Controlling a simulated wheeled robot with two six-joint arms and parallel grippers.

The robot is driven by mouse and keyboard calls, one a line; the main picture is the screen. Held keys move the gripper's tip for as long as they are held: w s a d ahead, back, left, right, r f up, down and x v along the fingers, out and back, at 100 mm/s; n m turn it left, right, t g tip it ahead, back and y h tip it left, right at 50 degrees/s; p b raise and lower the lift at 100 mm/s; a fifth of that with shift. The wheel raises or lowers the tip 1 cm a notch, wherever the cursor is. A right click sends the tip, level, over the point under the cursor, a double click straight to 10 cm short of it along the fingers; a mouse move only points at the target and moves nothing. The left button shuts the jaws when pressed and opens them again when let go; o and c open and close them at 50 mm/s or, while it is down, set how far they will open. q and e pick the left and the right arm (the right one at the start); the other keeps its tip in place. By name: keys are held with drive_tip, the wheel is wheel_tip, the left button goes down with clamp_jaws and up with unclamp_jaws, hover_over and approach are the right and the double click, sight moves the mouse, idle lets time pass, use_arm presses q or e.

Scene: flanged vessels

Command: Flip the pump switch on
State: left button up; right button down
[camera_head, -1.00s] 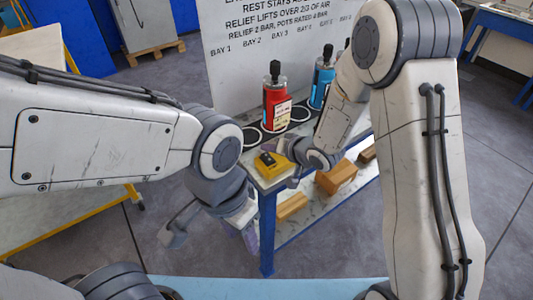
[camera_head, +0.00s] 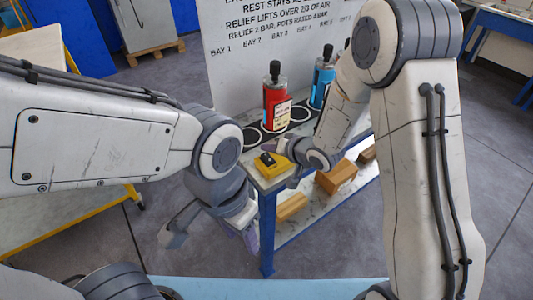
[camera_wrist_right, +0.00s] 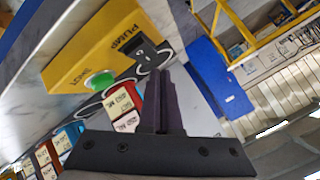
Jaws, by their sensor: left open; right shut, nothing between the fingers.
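The yellow pump box (camera_head: 272,166) sits on the near corner of the bench top. In the right wrist view the box (camera_wrist_right: 92,55) carries the word PUMP, a black switch (camera_wrist_right: 150,55) and a round green piece (camera_wrist_right: 100,82). My right gripper (camera_wrist_right: 160,75) is shut and empty, with its fingertips close beside the switch; I cannot tell whether they touch. In the head view the right gripper (camera_head: 285,148) is small and partly hidden by its own wrist. My left gripper (camera_head: 246,238) is open and empty, hanging low left of the bench leg. The switch's position is unclear.
A red vessel (camera_head: 276,103) and a blue vessel (camera_head: 322,84) stand on the bench behind the box, before a white lettered board (camera_head: 232,75). Brown blocks (camera_head: 336,177) lie on the lower shelf. A blue bench leg (camera_head: 267,235) stands near my left gripper.

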sight(270, 160)
idle(0.4)
drive_tip(key=shift+f, duration=0.4)
drive_tip(key=shift+f+b, duration=0.35)
drive_tip(key=shift+b, duration=0.1)
idle(0.4)
drive_tip(key=shift+r+p, duration=0.8)
drive_tip(key=shift+r, duration=0.1)
drive_tip(key=r+p, duration=0.4)
drive_tip(key=r, duration=0.1)
drive_tip(key=shift+s+d+p, duration=0.25)
drive_tip(key=shift+s+p, duration=0.15)
drive_tip(key=shift+f, duration=0.15)
